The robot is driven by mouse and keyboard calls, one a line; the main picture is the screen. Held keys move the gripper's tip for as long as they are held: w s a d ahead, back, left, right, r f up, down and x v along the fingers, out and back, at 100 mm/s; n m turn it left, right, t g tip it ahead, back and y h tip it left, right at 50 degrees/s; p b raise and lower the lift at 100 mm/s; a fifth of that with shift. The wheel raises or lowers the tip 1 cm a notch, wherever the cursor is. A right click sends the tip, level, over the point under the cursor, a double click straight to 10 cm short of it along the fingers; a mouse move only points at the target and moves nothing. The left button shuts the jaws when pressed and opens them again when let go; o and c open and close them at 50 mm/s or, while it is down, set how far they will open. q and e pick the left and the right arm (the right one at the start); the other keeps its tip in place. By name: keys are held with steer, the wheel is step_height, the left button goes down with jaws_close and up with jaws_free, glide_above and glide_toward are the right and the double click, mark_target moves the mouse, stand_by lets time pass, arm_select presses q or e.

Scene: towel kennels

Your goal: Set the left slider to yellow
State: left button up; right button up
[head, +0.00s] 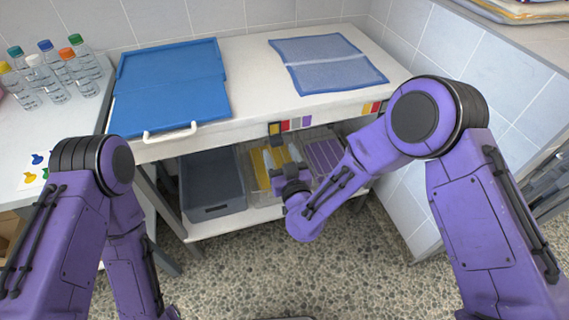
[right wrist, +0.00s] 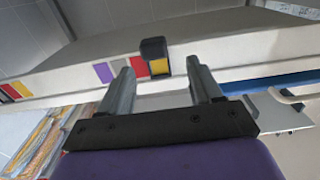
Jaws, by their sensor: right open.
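The left slider (head: 275,128) is a black piece on the table's front edge, at the left end of a strip of coloured patches (head: 295,124). In the right wrist view, which is upside down, the slider (right wrist: 153,48) has a yellow patch showing at it, with red, grey and purple patches beside it. My right gripper (head: 279,147) is just below the slider in the head view. In the right wrist view its fingers (right wrist: 162,85) are spread apart with nothing between them, and the slider appears beyond them. My left gripper is out of view.
A second strip with red and yellow (head: 371,107) is further right on the edge. A grey bin (head: 212,185) and other containers fill the shelf below. Several bottles (head: 50,75) stand left.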

steer(key=v, duration=0.5)
steer(key=shift+s, duration=0.4)
steer(key=s+d+f+m+g+h+p, duration=0.25)
steer(key=s+d+f+m+g, duration=0.35)
steer(key=d+f, duration=0.55)
steer(key=s+d+f+m+g+h+p, duration=0.1)
steer(key=s+d+f+g+h, duration=0.1)
steer(key=s+d+g, duration=0.2)
steer(key=s+d+f+m+g+h+p, duration=0.2)
steer(key=s+d, duration=0.9)
steer(key=s, duration=0.7)
steer(key=shift+f+m+g+h, duration=0.3)
steer(key=shift+f+g+h, duration=0.45)
steer(key=shift+g, duration=0.35)
